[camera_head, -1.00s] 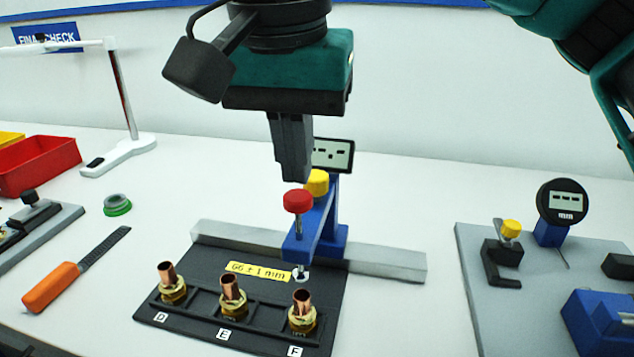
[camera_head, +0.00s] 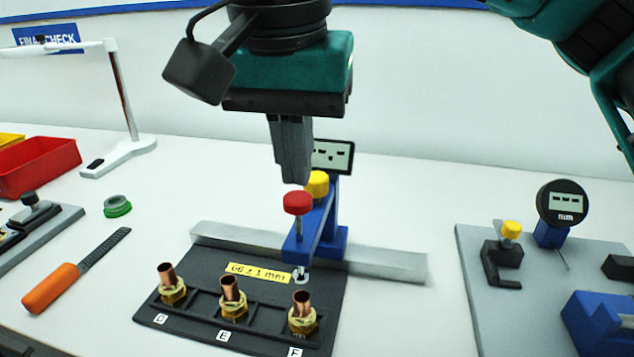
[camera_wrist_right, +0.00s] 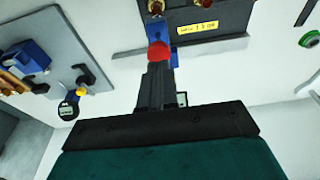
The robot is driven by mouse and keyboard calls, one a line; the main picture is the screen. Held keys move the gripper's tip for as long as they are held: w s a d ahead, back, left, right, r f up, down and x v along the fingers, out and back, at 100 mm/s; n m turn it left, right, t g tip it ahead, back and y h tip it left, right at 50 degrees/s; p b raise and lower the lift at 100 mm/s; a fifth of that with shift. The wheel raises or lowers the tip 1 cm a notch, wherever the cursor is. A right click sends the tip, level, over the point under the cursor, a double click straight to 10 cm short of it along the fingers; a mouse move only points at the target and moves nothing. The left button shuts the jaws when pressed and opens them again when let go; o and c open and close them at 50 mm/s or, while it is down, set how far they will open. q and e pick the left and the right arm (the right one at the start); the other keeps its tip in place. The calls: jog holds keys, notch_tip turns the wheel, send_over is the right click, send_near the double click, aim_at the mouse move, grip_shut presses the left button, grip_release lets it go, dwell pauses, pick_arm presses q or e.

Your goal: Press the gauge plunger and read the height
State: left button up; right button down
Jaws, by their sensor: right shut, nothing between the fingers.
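The blue height gauge (camera_head: 331,239) stands on a grey rail behind a black mat. Its red plunger knob (camera_head: 298,203) is on top of the front arm, with a yellow knob (camera_head: 317,184) behind it. Its display (camera_head: 333,156) shows only dashes. My right gripper (camera_head: 293,182) is shut and empty, pointing down just above the red knob; I cannot tell whether they touch. In the right wrist view the fingertips (camera_wrist_right: 157,66) overlap the red knob (camera_wrist_right: 158,52). Copper-and-brass fittings stand at D (camera_head: 171,285), E (camera_head: 232,296) and F (camera_head: 303,314). My left gripper is not in view.
A yellow label (camera_head: 258,273) lies on the black mat (camera_head: 215,258). An orange-handled file (camera_head: 54,287), a green-ringed part (camera_head: 117,206) and a red bin (camera_head: 40,165) are left. A grey plate (camera_head: 480,262) with a round dial gauge (camera_head: 562,202) is right.

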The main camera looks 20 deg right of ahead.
aim_at(297, 198)
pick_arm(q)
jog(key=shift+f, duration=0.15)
pick_arm(e)
jog(key=shift+f, duration=0.2)
dwell(0.3)
jog(key=shift+f, duration=0.15)
jog(key=shift+f+b, duration=0.5)
jog(key=shift+b, duration=0.15)
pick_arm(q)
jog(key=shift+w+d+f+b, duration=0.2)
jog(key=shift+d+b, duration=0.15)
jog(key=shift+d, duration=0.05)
pick_arm(e)
jog(key=shift+f, duration=0.5)
jog(key=shift+f+b, duration=0.4)
jog(key=shift+f, duration=0.1)
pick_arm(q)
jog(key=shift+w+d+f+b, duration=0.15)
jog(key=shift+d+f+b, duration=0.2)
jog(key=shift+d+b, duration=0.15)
pick_arm(e)
jog(key=shift+f, duration=0.65)
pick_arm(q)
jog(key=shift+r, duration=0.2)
pick_arm(e)
jog(key=shift+r, duration=0.15)
